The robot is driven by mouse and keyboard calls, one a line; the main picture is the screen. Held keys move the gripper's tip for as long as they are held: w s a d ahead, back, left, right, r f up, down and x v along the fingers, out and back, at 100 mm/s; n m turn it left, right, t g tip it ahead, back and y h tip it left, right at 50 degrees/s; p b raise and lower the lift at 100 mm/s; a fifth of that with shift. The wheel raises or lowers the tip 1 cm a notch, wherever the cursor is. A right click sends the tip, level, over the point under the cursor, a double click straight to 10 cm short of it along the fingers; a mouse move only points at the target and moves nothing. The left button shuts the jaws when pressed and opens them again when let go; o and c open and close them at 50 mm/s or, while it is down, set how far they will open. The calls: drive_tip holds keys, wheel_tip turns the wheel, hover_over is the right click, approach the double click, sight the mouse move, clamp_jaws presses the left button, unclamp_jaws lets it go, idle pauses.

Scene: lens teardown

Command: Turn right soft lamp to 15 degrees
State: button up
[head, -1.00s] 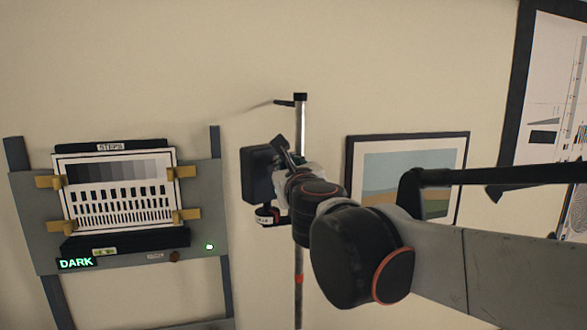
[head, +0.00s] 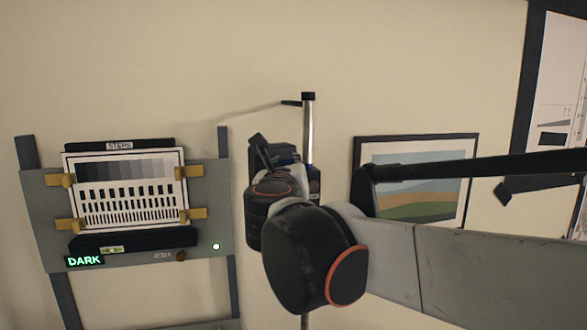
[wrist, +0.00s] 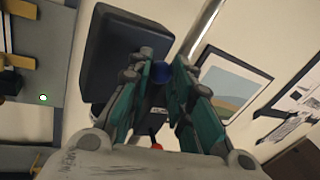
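The soft lamp (head: 315,185) is a black box on a pole (head: 308,130), mostly hidden behind my arm in the head view. In the wrist view, the lamp's dark square head (wrist: 125,48) fills the upper left, close beyond my fingers. My gripper (wrist: 160,75) has its two green-padded fingers around a small blue knob (wrist: 158,73) at the lamp. The fingertips appear closed on the knob, though contact is partly hidden. The lamp's angle scale is not readable.
A grey stand with a test chart (head: 128,190) and a lit DARK sign (head: 84,261) stands left. A framed landscape picture (head: 420,205) hangs right of the pole. A large chart with a dark frame (head: 527,90) is at the far right.

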drive_tip(key=o, duration=0.4)
drive_tip(key=s, duration=1.2)
drive_tip(key=shift+a, duration=0.2)
drive_tip(key=shift+f, duration=0.1)
drive_tip(key=s+d+f+n+g+y+b, duration=0.1)
drive_tip(key=d+f+n+y+b, duration=0.1)
drive_tip(key=f+n+b, duration=0.65)
drive_tip(key=s+d+f+n+g+y+b, duration=0.1)
drive_tip(key=d+f+n+g+y+b, duration=0.3)
drive_tip(key=f+n, duration=0.65)
drive_tip(key=s+f+n+t+y+b, duration=0.1)
drive_tip(key=s+f+n+b, duration=0.1)
drive_tip(key=f+n+b, duration=0.8)
drive_tip(key=s+d+f+n+g+h+b, duration=0.1)
drive_tip(key=d+f, duration=0.4)
drive_tip(key=f, duration=0.5)
drive_tip(key=s+d+f+n+g+h+b, duration=0.2)
drive_tip(key=s+d+f, duration=0.4)
drive_tip(key=f, duration=0.5)
drive_tip(key=s+d+f+n+g+h+b, duration=0.2)
drive_tip(key=s+d+f+g+h+b, duration=0.1)
drive_tip(key=f, duration=0.7)
drive_tip(key=s+d+g+b, duration=0.1)
drive_tip(key=d+b, duration=0.1)
drive_tip(key=d, duration=0.1)
drive_tip(key=shift+s+d+f+b, duration=0.15)
drive_tip(key=shift+f+b, duration=0.15)
